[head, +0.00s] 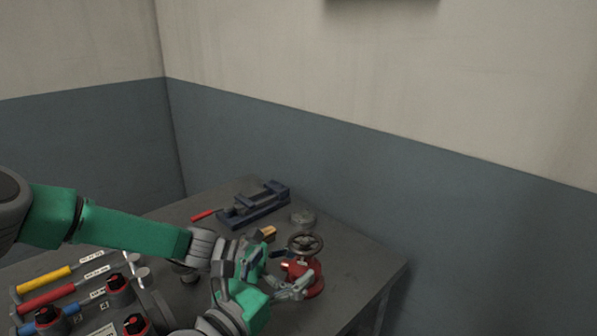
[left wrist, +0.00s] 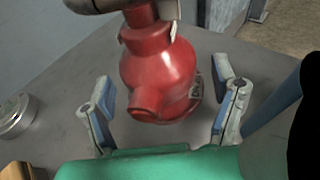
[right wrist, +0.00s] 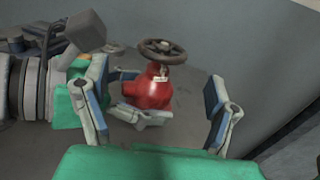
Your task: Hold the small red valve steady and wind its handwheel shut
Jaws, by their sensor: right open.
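The small red valve (head: 313,277) stands upright near the right side of the grey table, its dark handwheel (head: 305,244) on top. My left gripper (left wrist: 165,112) is open, with its fingers on either side of the red body (left wrist: 158,75) and visible gaps to it. My right gripper (head: 285,283) is also open. In the right wrist view, the valve (right wrist: 148,90) and handwheel (right wrist: 161,50) show beyond and between its fingers (right wrist: 158,100). A grey finger crosses in front of the valve's base there. The two grippers overlap in the head view, hiding part of the valve's left side.
A blue vise (head: 255,207) with a red handle lies at the back of the table (head: 350,262). A round metal tin (head: 302,216) and a wooden-coloured piece (head: 266,233) sit behind the valve. Several coloured-handled tools and red-knobbed boxes fill the lower left. The table's right edge is clear.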

